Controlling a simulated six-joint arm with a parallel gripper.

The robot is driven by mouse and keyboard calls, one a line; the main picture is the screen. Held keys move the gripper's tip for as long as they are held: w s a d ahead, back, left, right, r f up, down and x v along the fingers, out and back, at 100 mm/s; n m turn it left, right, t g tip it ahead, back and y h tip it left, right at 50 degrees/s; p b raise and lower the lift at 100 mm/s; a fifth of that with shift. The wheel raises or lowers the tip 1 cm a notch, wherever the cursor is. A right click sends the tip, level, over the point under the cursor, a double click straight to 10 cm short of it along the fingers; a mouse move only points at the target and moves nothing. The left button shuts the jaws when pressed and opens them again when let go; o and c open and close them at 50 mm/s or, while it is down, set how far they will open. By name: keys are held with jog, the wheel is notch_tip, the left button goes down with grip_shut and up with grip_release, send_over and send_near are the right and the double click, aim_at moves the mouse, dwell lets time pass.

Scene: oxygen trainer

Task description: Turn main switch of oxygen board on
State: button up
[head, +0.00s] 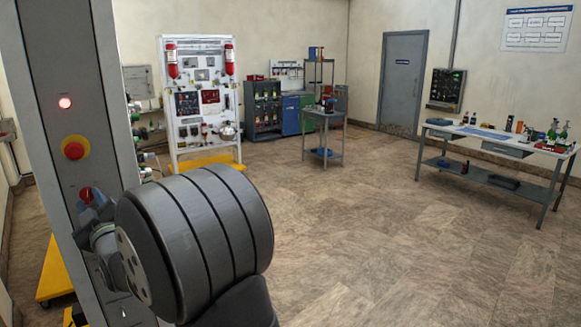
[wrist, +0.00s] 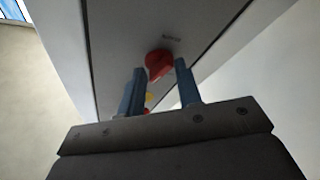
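The oxygen board (head: 62,215) is a tall grey panel at the left of the head view. A red rotary switch (head: 86,194) sits low on it, below the emergency stop. In the wrist view the red switch (wrist: 159,64) lies between the tips of my gripper's two blue fingers, close to the right one. My gripper (wrist: 161,72) is open, its fingers apart on either side of the switch. I cannot tell whether either finger touches it. In the head view my arm hides most of my gripper and part of the lower panel.
A lit red lamp (head: 65,103) and a red emergency stop on a yellow ring (head: 74,150) are above the switch. A white equipment rack (head: 200,58) stands behind, a workbench (head: 490,140) at the right. The floor between (head: 400,220) is clear.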

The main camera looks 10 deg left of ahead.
jog(key=shift+n, duration=0.5)
jog(key=shift+f+g, duration=0.1)
jog(key=shift+g, duration=0.2)
jog(key=s+d+f+n+g+h, duration=0.4)
jog(key=s+f+n+g+h, duration=0.2)
jog(key=s+f+n, duration=0.7)
jog(key=d+r+n+t, duration=0.4)
jog(key=r+n, duration=0.1)
jog(key=r, duration=0.2)
jog(key=d+r+n+t, duration=0.3)
jog(key=r+n+t, duration=0.15)
jog(key=r, duration=0.35)
jog(key=shift+n+g, duration=0.25)
jog(key=x, duration=1.7)
jog(key=shift+w+d+f, duration=0.1)
jog(key=shift+w+d, duration=0.1)
